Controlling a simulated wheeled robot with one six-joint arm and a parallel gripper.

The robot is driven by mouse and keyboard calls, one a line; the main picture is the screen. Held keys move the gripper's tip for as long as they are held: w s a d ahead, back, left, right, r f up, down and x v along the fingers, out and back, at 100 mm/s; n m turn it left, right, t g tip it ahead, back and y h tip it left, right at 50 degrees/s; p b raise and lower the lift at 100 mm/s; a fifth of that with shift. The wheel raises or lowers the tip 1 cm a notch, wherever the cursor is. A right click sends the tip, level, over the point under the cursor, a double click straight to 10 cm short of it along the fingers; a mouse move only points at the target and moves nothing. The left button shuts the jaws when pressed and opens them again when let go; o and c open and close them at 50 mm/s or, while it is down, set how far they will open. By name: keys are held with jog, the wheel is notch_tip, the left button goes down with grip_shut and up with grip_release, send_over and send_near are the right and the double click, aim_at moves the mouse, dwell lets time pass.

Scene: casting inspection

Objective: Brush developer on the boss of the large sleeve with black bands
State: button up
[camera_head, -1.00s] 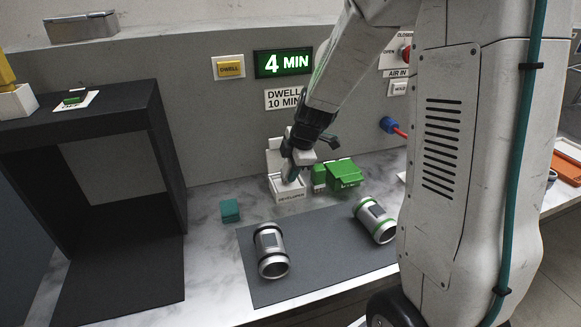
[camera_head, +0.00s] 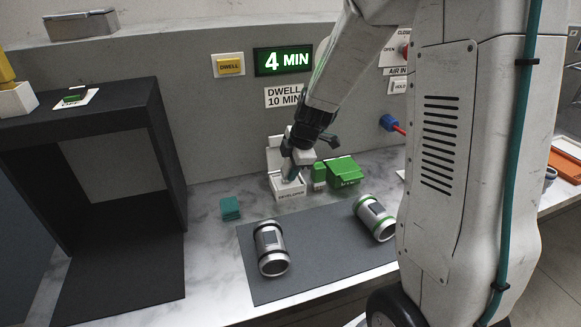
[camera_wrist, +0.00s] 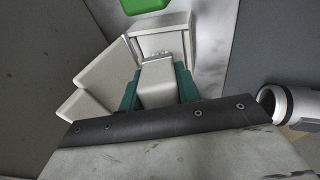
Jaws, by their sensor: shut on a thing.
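The sleeve with black bands (camera_head: 270,248) lies on the grey mat, left of a sleeve with green bands (camera_head: 375,217). A dark patch shows on its upper side; I cannot make out the boss clearly. My gripper (camera_head: 293,174) is down at the white box labelled developer (camera_head: 290,190), apart from both sleeves. In the wrist view, my gripper's teal fingers (camera_wrist: 158,88) are shut on a pale block-like handle (camera_wrist: 157,78), likely the brush. Its lower end is hidden in or behind the white box (camera_wrist: 163,38).
A green box (camera_head: 344,172) stands right of the developer box, and a teal block (camera_head: 230,208) to its left. The grey mat (camera_head: 318,250) is bare between the sleeves. A black booth (camera_head: 165,150) stands at left. The wall display (camera_head: 283,62) reads 4 MIN.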

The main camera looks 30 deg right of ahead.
dwell(0.4)
jog(key=shift+r, duration=3.45)
jog(key=shift+s+a, duration=0.1)
